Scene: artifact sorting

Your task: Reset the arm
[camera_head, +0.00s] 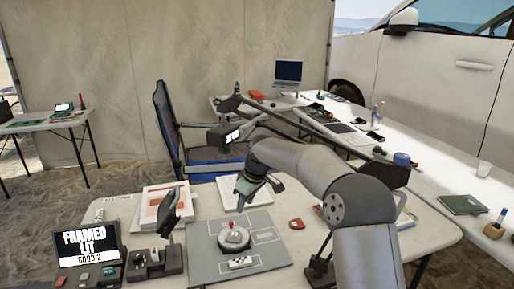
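My arm rises from the lower right and bends left over the near table. My gripper (246,192) hangs over the back edge of the grey mat (205,262). Its fingers are small and dark here, so I cannot tell whether they are open or shut, and I see no object clearly held. A round grey device with a red knob (234,238) stands on the mat, in front of and below my gripper. A small white piece with dark marks (241,262) lies nearer on the mat.
A screen reading "FRAMED LIT GOOD 2" (87,245) and a dark tray (172,262) stand left of the mat. Papers (150,208) lie behind. A small red item (296,223) lies right of the mat. A blue chair (205,155) and a long white table (440,178) stand beyond.

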